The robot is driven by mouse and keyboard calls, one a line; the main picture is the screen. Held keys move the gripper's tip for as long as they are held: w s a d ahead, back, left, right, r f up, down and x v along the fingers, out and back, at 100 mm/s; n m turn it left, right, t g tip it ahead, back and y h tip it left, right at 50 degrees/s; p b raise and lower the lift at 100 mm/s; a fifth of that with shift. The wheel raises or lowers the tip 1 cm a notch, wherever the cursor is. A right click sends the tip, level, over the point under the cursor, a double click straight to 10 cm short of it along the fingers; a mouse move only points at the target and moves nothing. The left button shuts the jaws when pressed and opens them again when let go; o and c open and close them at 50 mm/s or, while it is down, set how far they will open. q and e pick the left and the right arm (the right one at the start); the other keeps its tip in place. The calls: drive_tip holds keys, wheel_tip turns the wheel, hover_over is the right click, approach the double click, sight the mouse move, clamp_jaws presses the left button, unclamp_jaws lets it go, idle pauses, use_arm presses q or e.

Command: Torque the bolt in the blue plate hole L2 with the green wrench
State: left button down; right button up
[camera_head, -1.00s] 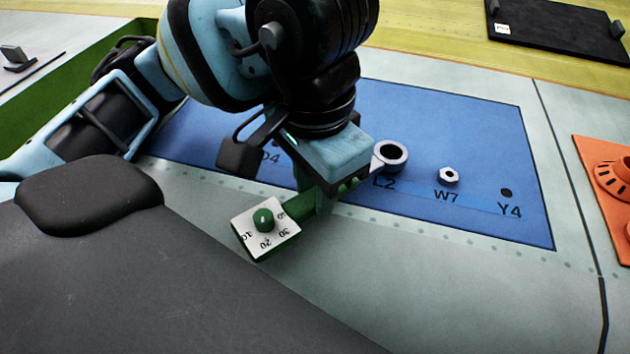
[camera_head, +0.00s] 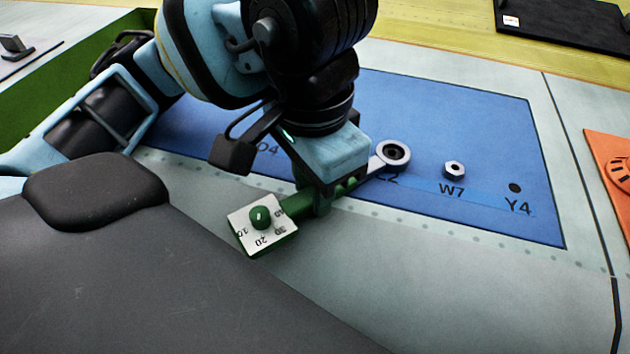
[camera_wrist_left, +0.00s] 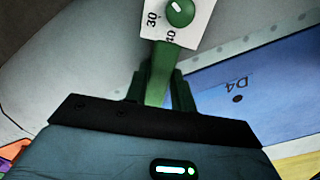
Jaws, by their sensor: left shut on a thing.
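The green wrench has a green handle (camera_head: 290,202), a white dial box (camera_head: 263,224) with a green knob, and a grey ring head (camera_head: 393,154). My left gripper (camera_head: 320,203) is shut on the handle between dial and ring. In the left wrist view my gripper (camera_wrist_left: 160,85) grips the handle below the dial (camera_wrist_left: 180,20). The ring lies over the L2 spot of the blue plate (camera_head: 470,120), with something dark inside it. I cannot tell whether it is seated around a bolt. The shaft partly covers the L2 label. My right gripper is not in view.
A silver hex bolt (camera_head: 454,169) stands at W7. The Y4 hole (camera_head: 515,187) is empty and dark. The D4 hole (camera_wrist_left: 237,98) shows in the wrist view. An orange part (camera_head: 610,165) lies at the right, a black tray (camera_head: 570,25) at the back right.

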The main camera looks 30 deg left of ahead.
use_arm(q)
drive_tip(key=shift+w+a+f+m+b, duration=0.1)
drive_tip(key=shift+w+a+m+b, duration=0.35)
drive_tip(key=shift+a+m, duration=0.2)
drive_tip(key=shift+w+a+m, duration=0.1)
drive_tip(key=shift+a+m, duration=0.15)
drive_tip(key=shift+a, duration=0.1)
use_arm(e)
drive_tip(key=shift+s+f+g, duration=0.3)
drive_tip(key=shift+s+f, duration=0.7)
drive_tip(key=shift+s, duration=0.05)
use_arm(q)
drive_tip(key=shift+r, duration=0.2)
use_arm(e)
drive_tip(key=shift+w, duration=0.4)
use_arm(q)
drive_tip(key=shift+r, duration=0.15)
drive_tip(key=shift+r+p, duration=0.8)
drive_tip(key=shift+r, duration=0.9)
wheel_tip(320, 180, up, 3)
drive_tip(key=shift+r+p, duration=0.15)
drive_tip(key=shift+p, duration=0.6)
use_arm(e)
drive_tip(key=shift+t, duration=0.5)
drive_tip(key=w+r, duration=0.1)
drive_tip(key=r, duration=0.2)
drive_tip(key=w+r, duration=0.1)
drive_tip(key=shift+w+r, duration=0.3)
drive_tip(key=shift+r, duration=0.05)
